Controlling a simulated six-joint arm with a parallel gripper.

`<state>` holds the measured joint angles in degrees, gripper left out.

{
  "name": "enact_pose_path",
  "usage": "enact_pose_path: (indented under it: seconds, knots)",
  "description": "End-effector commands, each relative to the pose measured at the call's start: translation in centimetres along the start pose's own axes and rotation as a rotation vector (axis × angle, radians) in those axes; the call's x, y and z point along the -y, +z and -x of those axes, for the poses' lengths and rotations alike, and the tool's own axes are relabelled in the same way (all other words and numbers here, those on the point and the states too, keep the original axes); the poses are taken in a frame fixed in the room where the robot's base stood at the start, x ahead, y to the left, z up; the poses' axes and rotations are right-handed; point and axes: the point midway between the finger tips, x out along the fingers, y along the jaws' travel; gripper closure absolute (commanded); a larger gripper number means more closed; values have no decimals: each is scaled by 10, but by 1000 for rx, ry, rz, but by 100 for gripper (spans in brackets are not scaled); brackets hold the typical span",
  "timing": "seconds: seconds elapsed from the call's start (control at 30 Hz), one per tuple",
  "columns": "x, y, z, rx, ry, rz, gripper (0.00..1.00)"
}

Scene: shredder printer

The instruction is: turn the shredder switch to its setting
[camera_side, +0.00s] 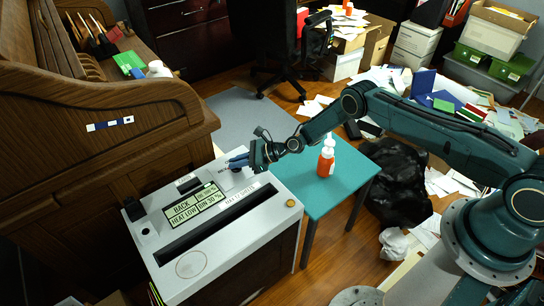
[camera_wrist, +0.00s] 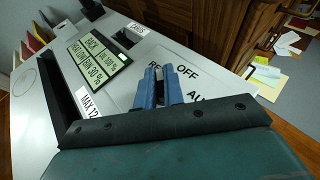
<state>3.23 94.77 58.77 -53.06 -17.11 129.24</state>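The shredder (camera_side: 255,250) is a pale grey cabinet at the lower left of the side view, with a long dark slot and a lit display (camera_side: 195,205) reading BACK, HEAT LOW and BIN 30 %. In the wrist view its top (camera_wrist: 120,95) carries switch labels: OFF (camera_wrist: 187,71), part of a word starting RE, and part of one starting AU. My gripper (camera_side: 238,161) is low over this labelled area. Its blue fingers (camera_wrist: 160,78) are close together among the labels. The switch itself is mostly hidden by them, so its setting and any grip on it cannot be told.
A teal table (camera_side: 320,190) with an orange bottle (camera_side: 326,160) stands right of the shredder, under my arm. A wooden roll-top desk (camera_side: 90,140) rises behind on the left. A black bag (camera_side: 395,185) and scattered papers cover the floor at right.

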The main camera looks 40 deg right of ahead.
Motion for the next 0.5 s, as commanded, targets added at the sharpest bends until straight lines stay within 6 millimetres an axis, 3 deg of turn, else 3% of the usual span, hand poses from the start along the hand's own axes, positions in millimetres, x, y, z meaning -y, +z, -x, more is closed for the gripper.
enact_pose_path:
  seconds: [0.5]
  knots:
    - [0, 0, 0, 0, -48, -20, 100]
